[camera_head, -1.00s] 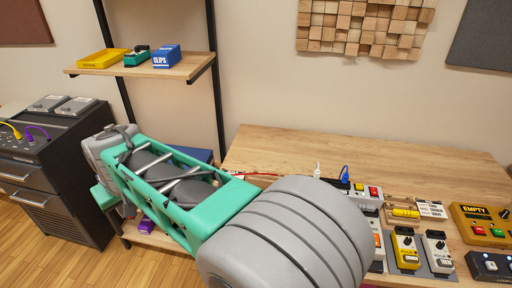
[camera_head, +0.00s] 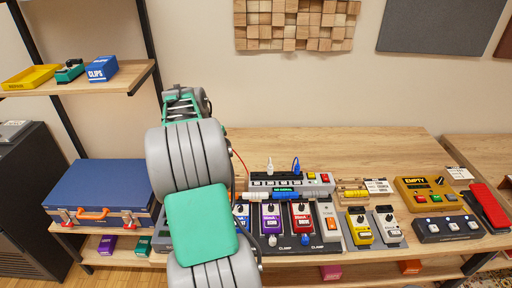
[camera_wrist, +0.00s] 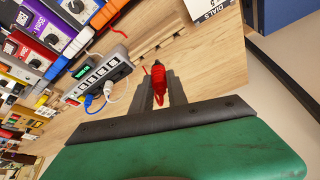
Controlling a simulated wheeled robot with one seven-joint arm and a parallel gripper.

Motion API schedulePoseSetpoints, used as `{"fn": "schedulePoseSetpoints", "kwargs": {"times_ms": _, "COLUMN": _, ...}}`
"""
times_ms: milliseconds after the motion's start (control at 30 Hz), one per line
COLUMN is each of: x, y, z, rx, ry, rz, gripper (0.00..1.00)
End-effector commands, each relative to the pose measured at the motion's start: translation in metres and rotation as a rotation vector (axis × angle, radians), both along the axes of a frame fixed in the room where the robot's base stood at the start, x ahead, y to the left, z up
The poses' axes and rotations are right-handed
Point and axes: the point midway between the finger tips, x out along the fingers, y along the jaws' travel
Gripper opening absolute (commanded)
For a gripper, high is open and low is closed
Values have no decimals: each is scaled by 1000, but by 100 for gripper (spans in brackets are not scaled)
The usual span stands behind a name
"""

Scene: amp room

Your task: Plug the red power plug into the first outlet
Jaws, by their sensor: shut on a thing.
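The red power plug (camera_wrist: 158,76) is between the fingers of my gripper (camera_wrist: 158,92), which is shut on it, in the wrist view. The plug is held above bare wood, apart from the power strip (camera_wrist: 101,73). The strip also shows in the head view (camera_head: 318,189), with a row of outlets. A white plug (camera_head: 269,168) and a blue plug (camera_head: 296,166) stand at it; the wrist view shows them too, white (camera_wrist: 109,88) and blue (camera_wrist: 88,100). In the head view my arm hides the gripper; a thin red cable (camera_head: 241,162) shows beside the arm.
Several pedals, including a purple one (camera_head: 271,219) and a red one (camera_head: 302,216), stand in front of the strip. A blue case (camera_head: 108,185) is at the left. A yellow EMPTY box (camera_head: 427,196) is at the right. The tabletop (camera_head: 350,145) behind the strip is clear.

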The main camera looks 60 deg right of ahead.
Motion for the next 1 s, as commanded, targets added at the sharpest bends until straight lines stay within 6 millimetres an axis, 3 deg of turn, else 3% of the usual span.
{"fn": "schedulePoseSetpoints", "kwargs": {"times_ms": 100, "x": -41, "y": -42, "z": -9, "rx": -3, "ry": 1, "rz": -156, "gripper": 0}}
{"fn": "schedulePoseSetpoints", "kwargs": {"times_ms": 200, "x": -72, "y": -69, "z": -16, "rx": -6, "ry": 2, "rz": -269, "gripper": 0}}
{"fn": "schedulePoseSetpoints", "kwargs": {"times_ms": 400, "x": -108, "y": -95, "z": -24, "rx": -13, "ry": 1, "rz": -392, "gripper": 0}}
{"fn": "schedulePoseSetpoints", "kwargs": {"times_ms": 667, "x": -112, "y": -97, "z": -36, "rx": -14, "ry": 1, "rz": -402, "gripper": 0}}
{"fn": "schedulePoseSetpoints", "kwargs": {"times_ms": 1000, "x": -112, "y": -97, "z": -75, "rx": -14, "ry": 1, "rz": -402, "gripper": 0}}
